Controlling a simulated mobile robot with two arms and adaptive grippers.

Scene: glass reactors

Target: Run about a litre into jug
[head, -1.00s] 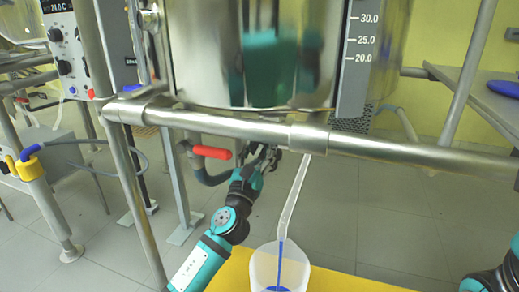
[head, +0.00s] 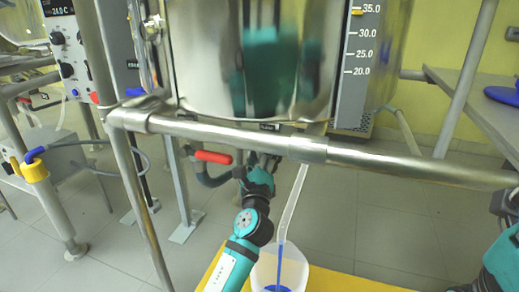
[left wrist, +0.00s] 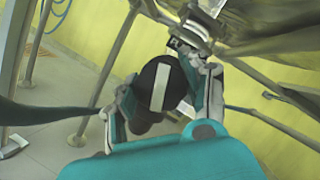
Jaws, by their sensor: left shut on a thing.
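The translucent jug (head: 297,270) stands on a yellow surface below the reactor, cut off by the bottom edge of the head view. A clear outlet tube (head: 293,205) slants down into it, and a blue stream (head: 280,262) runs from the tube into blue liquid at the jug's bottom. My left gripper (head: 262,163) is under the vessel at the outlet. In the left wrist view it is closed around a black knob with a pale stripe (left wrist: 161,88). My right arm (head: 505,260) shows at the right edge; its finger state is unclear.
The steel reactor vessel (head: 250,65) carries a level scale (head: 360,60). A grey bench (head: 470,100) stands at right.

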